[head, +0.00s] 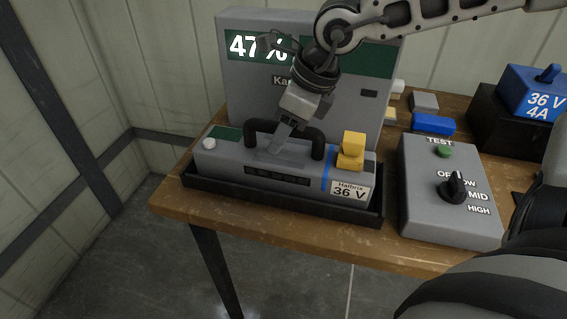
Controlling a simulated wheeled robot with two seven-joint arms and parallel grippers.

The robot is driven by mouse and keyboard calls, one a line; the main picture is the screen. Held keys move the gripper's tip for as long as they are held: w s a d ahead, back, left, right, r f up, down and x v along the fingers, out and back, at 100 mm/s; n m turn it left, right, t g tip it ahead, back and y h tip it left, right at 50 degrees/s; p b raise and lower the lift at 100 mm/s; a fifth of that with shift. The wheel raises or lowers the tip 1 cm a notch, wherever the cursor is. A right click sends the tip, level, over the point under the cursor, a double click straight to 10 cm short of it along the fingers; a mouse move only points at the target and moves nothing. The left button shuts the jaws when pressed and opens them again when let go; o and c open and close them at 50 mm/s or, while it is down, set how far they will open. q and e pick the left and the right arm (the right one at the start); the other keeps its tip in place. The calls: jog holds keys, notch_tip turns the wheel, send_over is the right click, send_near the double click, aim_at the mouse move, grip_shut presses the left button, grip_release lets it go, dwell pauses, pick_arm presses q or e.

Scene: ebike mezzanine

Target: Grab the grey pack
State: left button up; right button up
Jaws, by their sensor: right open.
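The grey pack (222,161) lies in a black tray (290,203) at the left of the wooden table. It has a black arched handle (318,139), a yellow connector on top, a blue stripe and a "36 V" label. My right gripper (277,147) comes down from above at the pack's handle, its fingers within the handle's span. The jaws are open. I cannot tell whether the fingers straddle the bar or touch it. My left gripper is not in view.
A grey unit with a "47 %" display (240,85) stands behind the pack. A grey test box (430,215) with a knob is to the right. A blue "36 V 4A" block (530,92) sits on a black box at the back right. The table (270,230) ends just left of the tray.

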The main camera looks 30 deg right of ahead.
jog(key=shift+f, duration=0.15)
dwell(0.5)
grip_shut()
dwell(1.2)
jog(key=shift+w+r, duration=0.2)
jog(key=shift+r, duration=0.1)
